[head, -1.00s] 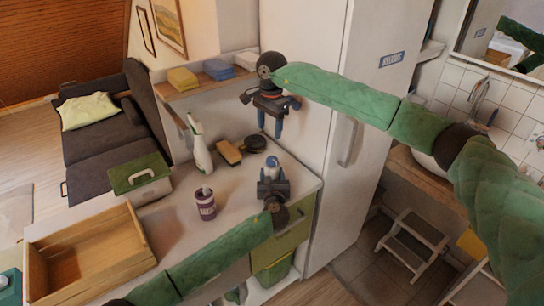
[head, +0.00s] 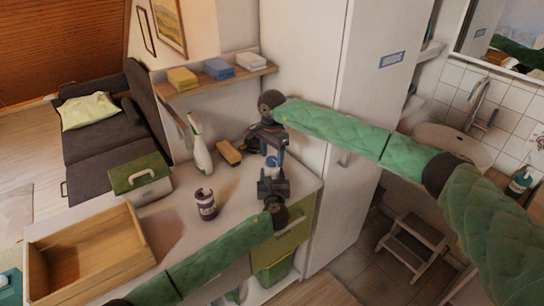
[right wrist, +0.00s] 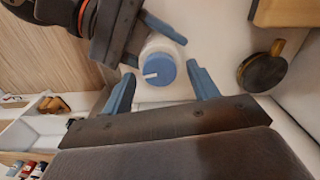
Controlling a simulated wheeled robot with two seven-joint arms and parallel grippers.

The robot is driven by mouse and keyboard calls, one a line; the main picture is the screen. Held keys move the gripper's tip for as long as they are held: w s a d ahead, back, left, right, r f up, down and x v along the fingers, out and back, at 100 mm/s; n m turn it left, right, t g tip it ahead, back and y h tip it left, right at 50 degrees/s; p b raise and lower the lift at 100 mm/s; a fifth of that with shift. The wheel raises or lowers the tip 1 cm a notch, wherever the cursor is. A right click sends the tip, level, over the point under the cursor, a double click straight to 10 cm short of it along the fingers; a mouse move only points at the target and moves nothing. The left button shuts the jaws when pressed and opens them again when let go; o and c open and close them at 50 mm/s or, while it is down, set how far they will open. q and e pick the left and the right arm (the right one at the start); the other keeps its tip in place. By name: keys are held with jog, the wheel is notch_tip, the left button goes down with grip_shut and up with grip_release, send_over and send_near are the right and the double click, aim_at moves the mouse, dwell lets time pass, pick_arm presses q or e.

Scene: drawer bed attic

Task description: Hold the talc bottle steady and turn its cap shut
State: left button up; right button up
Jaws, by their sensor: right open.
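The talc bottle, white with a blue cap (right wrist: 158,69), stands on the counter and is partly hidden in the head view. My left gripper (head: 272,180) has its blue fingers on two sides of the bottle body (right wrist: 165,45) and appears closed on it. My right gripper (head: 276,157) points down over the bottle from above. In the right wrist view its two blue fingers are spread, one on each side of the cap with visible gaps. The cap carries a white mark pointing left. Whether the cap sits fully down is not clear.
A wooden drawer box (head: 88,252) and a green-lidded case (head: 140,178) are left.

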jog(key=shift+f, duration=0.35)
jog(key=c, duration=1)
jog(key=shift+m, duration=0.4)
jog(key=m, duration=1.1)
